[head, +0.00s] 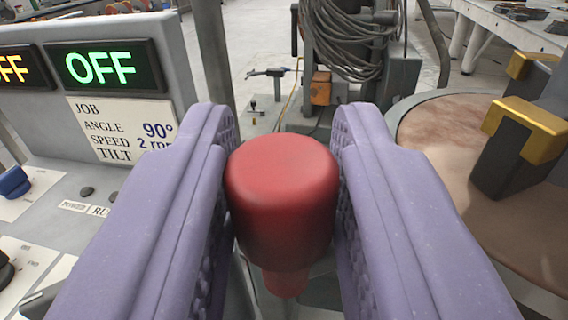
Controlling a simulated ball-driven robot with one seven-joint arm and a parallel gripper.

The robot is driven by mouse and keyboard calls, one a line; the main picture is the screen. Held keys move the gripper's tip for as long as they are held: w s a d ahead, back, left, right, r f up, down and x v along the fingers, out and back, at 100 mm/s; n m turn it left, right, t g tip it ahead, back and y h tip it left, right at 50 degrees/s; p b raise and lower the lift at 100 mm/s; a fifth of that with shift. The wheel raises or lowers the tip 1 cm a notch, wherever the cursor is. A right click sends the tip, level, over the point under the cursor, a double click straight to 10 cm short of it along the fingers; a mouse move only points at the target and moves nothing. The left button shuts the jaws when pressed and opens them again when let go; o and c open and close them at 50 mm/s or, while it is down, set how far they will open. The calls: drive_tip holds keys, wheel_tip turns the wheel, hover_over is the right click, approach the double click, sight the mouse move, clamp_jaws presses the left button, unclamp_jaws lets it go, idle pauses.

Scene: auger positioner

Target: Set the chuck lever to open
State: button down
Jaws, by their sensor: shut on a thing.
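A red rounded knob (282,195) with a narrower red neck below it stands in the middle of the head view. It looks like the grip of the chuck lever; the rest of the lever is hidden below it. My gripper (282,150) has its two purple fingers on either side of the knob and is shut on it. To the right is a round brown turntable (430,130) with dark chuck jaws (515,160) capped in yellow. The lever's setting cannot be told from this view.
A grey control panel (60,150) stands at left, with a green OFF display (105,66), a job card (120,128) and a blue switch (14,182). Coiled grey cable (350,40) hangs behind. A pale table (510,25) is at the far right.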

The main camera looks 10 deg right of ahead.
drive_tip(key=w+m+g+h, duration=0.1)
drive_tip(key=w+m+h, duration=0.1)
drive_tip(key=h, duration=0.1)
drive_tip(key=w+m+g+h, duration=0.1)
drive_tip(key=w+m+h, duration=0.1)
drive_tip(key=w+h, duration=0.1)
drive_tip(key=shift+w+m+g+h, duration=0.15)
drive_tip(key=shift+m+g+h, duration=0.15)
drive_tip(key=shift+m+h, duration=0.15)
drive_tip(key=shift+w+d+m+g+h+p, duration=0.4)
drive_tip(key=shift+w+m+g+h, duration=0.35)
drive_tip(key=shift+h, duration=0.2)
drive_tip(key=shift+w+d+m+g+h+p, duration=0.35)
drive_tip(key=shift+w+m+g+h, duration=0.4)
drive_tip(key=shift+h, duration=0.15)
drive_tip(key=c, duration=0.9)
unclamp_jaws()
drive_tip(key=shift+c, duration=0.2)
drive_tip(key=p+v, duration=0.1)
drive_tip(key=v, duration=0.6)
drive_tip(key=shift+s+a, duration=0.2)
drive_tip(key=shift+a, duration=0.1)
drive_tip(key=shift+w, duration=0.1)
